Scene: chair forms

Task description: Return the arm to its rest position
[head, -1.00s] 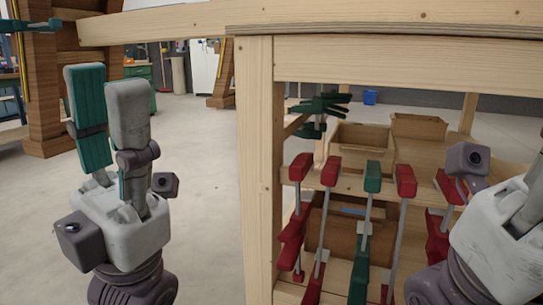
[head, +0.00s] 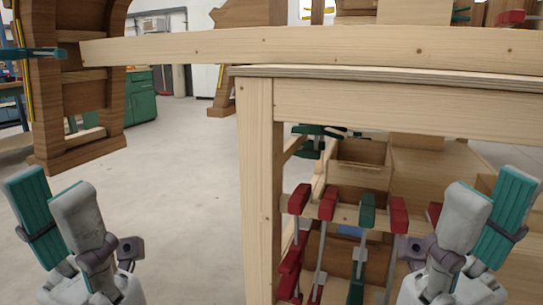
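My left gripper (head: 52,192) is at the lower left of the head view, pointing up over bare floor. Its two fingers, with teal pads, stand apart with nothing between them. My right gripper (head: 487,204) is at the lower right, pointing up in front of the wooden workbench's shelves. Its fingers are spread slightly and overlap in this view; I see nothing held. Neither gripper visibly touches anything. The lower parts of both arms are cut off by the frame.
A wooden workbench (head: 256,180) fills the centre and right. Red clamps (head: 328,204) and a green clamp (head: 367,210) hang on its shelf edge. A wooden chair form (head: 78,85) stands at the back left. The floor (head: 190,185) between is clear.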

